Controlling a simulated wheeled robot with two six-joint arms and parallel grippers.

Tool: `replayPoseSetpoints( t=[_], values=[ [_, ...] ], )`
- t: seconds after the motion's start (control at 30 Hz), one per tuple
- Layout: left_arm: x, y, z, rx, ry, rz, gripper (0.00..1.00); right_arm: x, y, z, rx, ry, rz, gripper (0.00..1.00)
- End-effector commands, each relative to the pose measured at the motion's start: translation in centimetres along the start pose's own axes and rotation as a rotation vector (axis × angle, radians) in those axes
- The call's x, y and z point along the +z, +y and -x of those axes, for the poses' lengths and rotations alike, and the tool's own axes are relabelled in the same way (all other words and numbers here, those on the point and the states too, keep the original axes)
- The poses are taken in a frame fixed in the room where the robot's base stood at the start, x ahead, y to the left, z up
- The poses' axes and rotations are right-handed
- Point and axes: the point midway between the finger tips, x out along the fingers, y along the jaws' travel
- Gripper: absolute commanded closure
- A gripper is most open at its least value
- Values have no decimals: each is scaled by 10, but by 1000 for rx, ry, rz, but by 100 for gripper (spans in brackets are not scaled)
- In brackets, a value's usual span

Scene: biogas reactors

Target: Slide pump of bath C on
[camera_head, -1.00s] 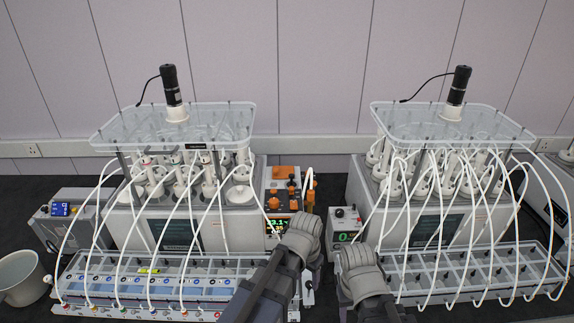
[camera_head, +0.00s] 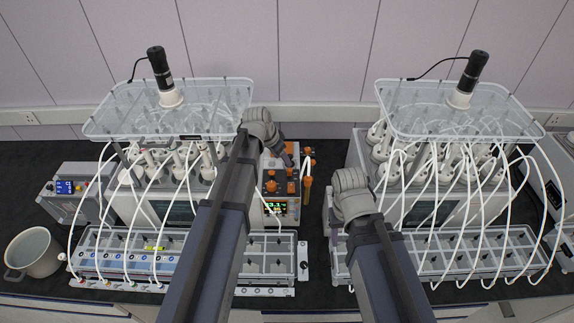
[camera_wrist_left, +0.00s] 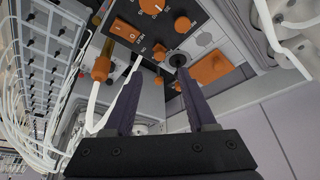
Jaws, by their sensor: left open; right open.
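The orange-and-grey control unit (camera_head: 281,205) between the two reactor baths carries orange knobs, caps and a lit display. It stands right of the left bath (camera_head: 178,205). The left wrist view shows its panel close up, with an orange block (camera_wrist_left: 126,29) beside small lettering and round orange knobs (camera_wrist_left: 183,25). I cannot tell which part is the pump slider of bath C. My left gripper (camera_wrist_left: 160,92) is open and empty, its dark fingers pointing at this panel. My right gripper (camera_head: 342,212) hangs between the control unit and the right bath; its jaws are mostly hidden by the wrist.
An orange fitting (camera_wrist_left: 103,64) with a white hose stands beside my left fingers. Clear-lidded trays with white tubes stand in front of both baths. The right bath (camera_head: 436,205) is close to my right arm. A grey bucket (camera_head: 33,249) stands far left.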

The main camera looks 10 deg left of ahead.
Motion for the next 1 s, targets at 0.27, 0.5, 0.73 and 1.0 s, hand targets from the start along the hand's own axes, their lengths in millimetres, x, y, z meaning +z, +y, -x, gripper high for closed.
replayPoseSetpoints(
  t=[0.27, 0.5, 0.73, 1.0],
  values=[
    [2, 0, -31, 0, -1, 0, 44, -2, -2, -29, 2, 1, 14, 50],
    [1, 0, -63, 1, -1, 0, 44, -4, -5, -58, 3, 2, 21, 50],
    [0, 0, -75, 0, -1, 0, 44, -5, -6, -69, 2, 3, 19, 50],
    [0, 0, -74, 0, -1, 1, 47, -5, -6, -68, 2, 3, 19, 50]
  ],
)
